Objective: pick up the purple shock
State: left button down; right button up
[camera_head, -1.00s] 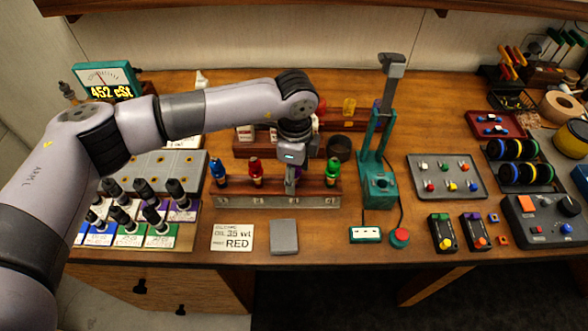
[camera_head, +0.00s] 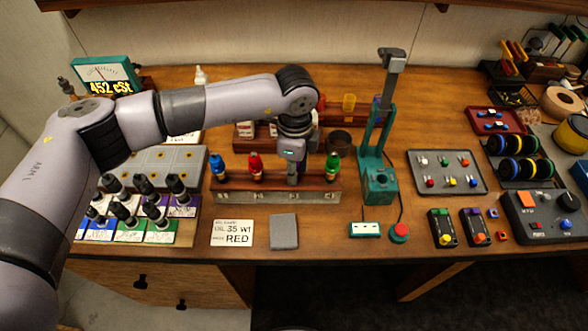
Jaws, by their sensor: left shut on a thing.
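A wooden shock rack (camera_head: 240,197) with a metal front stands at mid-table. It holds a blue shock (camera_head: 217,166), a red shock (camera_head: 255,167) and a green shock (camera_head: 332,166) upright. My left gripper (camera_head: 293,174) points down at the slot between the red and green shocks. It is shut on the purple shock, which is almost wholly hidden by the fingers. I cannot tell whether the shock is still seated in the rack. My right gripper is not in view.
A teal press stand (camera_head: 373,165) stands close on the right of the rack. A label card (camera_head: 232,233) and a grey pad (camera_head: 284,231) lie in front. Several black-capped bottles stand at left, under my arm. A grey button tray (camera_head: 446,173) lies to the right.

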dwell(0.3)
pick_arm(q)
jog(key=shift+r, duration=0.6)
notch_tip(320, 180, up, 27)
jog(key=b, duration=0.1)
jog(key=shift+f, duration=0.2)
dwell(0.6)
jog(key=shift+f, duration=0.1)
